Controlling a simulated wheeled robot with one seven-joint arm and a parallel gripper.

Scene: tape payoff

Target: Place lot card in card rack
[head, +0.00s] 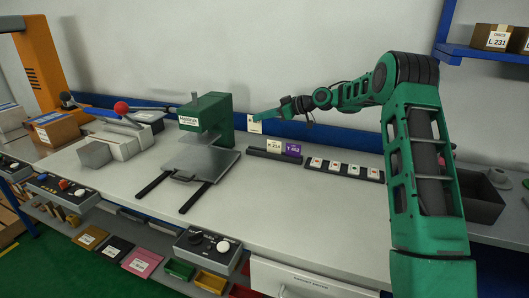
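My gripper (259,117) is above the back of the bench, at the end of my green arm. A small cream card (254,126) with faint marks hangs at its fingertips, and the gripper looks shut on it. The card is in the air, behind and slightly left of the dark card rack (262,154). The rack holds a cream card (275,146) and a purple card (293,150) side by side, both upright. The rack's left part shows no card. The fingers are small here and partly merge with the card.
A green press (208,115) stands left of the rack. A dark strip (375,174) with several white tiles lies to its right. A blue rail (345,139) runs along the wall behind. The bench front, before the rack, is clear.

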